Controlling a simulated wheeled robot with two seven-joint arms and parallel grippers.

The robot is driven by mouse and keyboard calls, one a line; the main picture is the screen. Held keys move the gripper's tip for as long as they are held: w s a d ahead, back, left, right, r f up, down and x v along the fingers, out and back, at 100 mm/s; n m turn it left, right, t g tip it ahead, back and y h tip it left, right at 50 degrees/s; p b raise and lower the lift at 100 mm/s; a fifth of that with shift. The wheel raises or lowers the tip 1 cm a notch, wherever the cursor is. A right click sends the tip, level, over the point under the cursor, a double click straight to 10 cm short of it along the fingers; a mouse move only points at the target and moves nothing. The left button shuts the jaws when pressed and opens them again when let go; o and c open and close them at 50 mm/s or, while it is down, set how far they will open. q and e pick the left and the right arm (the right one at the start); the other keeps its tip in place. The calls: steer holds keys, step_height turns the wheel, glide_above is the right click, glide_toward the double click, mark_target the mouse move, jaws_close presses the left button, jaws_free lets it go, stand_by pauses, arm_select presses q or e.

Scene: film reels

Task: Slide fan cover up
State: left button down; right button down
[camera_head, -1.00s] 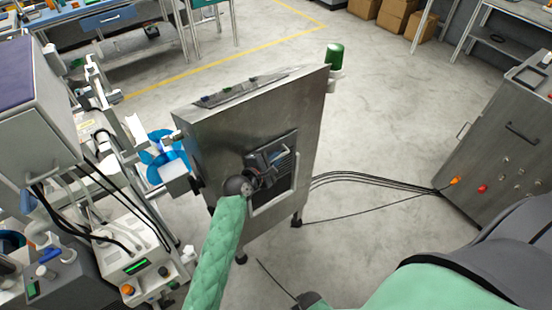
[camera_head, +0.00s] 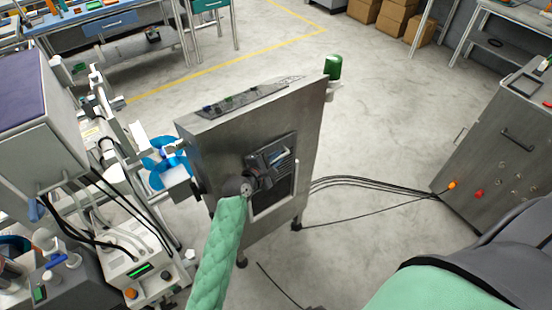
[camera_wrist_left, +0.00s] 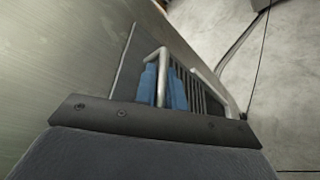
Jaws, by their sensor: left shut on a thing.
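The fan cover (camera_head: 287,172) is a dark slatted panel in a light frame on the front of an upright metal cabinet (camera_head: 222,150). My left gripper (camera_head: 272,160) is at its upper part, reached by my green-sleeved arm from below. In the left wrist view, the blue finger pads (camera_wrist_left: 164,88) are shut around a silver bar handle (camera_wrist_left: 162,62), with the cover's slats (camera_wrist_left: 195,92) beside it. The gripper and wrist hide part of the cover. My right gripper is not clearly in view; part of my right arm shows at lower right.
A blue fan (camera_head: 165,162) is at the cabinet's left, near a machine (camera_head: 140,255) with cables. A green lamp (camera_head: 333,67) is at the cabinet's top right. Black cables (camera_head: 370,184) run to a metal box (camera_head: 500,140) at right. Open floor lies behind.

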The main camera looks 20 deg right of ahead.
arm_select(q)
steer(key=c, duration=1.8)
jaws_free()
steer(key=shift+w+r, duration=0.15)
steer(key=shift+r, duration=0.25)
steer(key=shift+o, duration=0.2)
arm_select(e)
steer(key=shift+d, duration=0.1)
arm_select(q)
steer(key=shift+f, duration=0.15)
